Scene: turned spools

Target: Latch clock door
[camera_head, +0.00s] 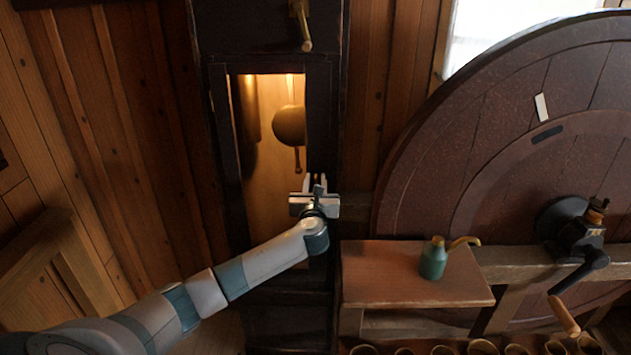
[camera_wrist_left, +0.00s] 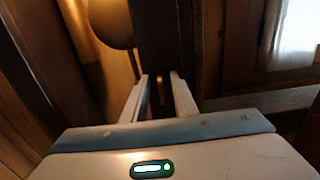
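The tall dark clock case has a narrow door (camera_head: 219,125) with a long opening. A round pendulum bob (camera_head: 290,125) hangs behind it, and the bob also shows in the left wrist view (camera_wrist_left: 112,22). The door looks about flush with the case, but I cannot tell whether it is fully closed. My left gripper (camera_head: 318,187) is at the door's right edge, below the bob. In the left wrist view its two fingers (camera_wrist_left: 160,82) stand apart. A small brass-coloured piece (camera_wrist_left: 159,98), perhaps the latch, shows between them; contact cannot be made out. My right gripper is out of view.
A wooden shelf (camera_head: 400,285) to the right of the clock carries a green oil can (camera_head: 433,262). A large dark wheel (camera_head: 490,150) with a crank (camera_head: 565,315) fills the right side. Several round cups or spools (camera_head: 480,347) line the bottom edge. Plank walls stand behind.

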